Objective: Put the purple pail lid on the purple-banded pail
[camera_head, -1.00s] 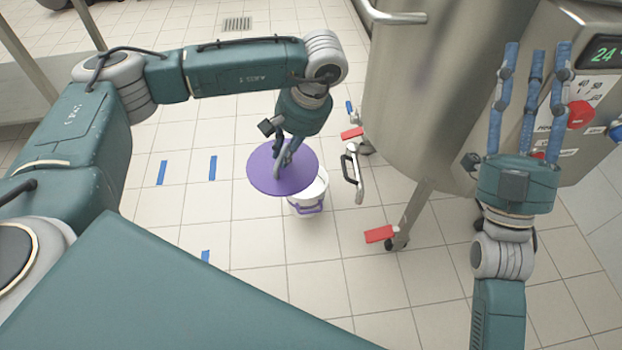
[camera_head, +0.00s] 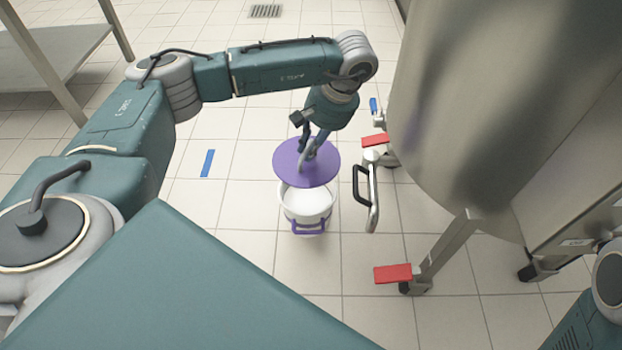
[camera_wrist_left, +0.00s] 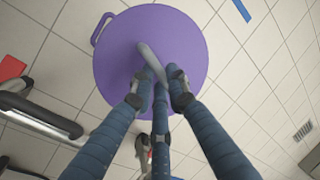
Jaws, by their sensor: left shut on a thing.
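The purple pail lid (camera_head: 288,170) is a flat round disc, held above the floor and roughly level. My left gripper (camera_head: 308,158) is shut on the grey handle at the lid's middle. The white pail (camera_head: 300,208) stands upright on the floor with a purple handle at its front. In the head view its opening shows below the lid, and the lid hides the far part of its rim. In the left wrist view the lid (camera_wrist_left: 120,70) hides most of what lies beneath; a purple loop (camera_wrist_left: 100,27) sticks out past its edge. My right gripper is out of view.
A large steel tank (camera_head: 450,130) stands to the right on legs with red pedals (camera_head: 392,273). Its valve with a black handle (camera_head: 362,190) is close to the pail's right. A steel table (camera_head: 50,60) is at back left.

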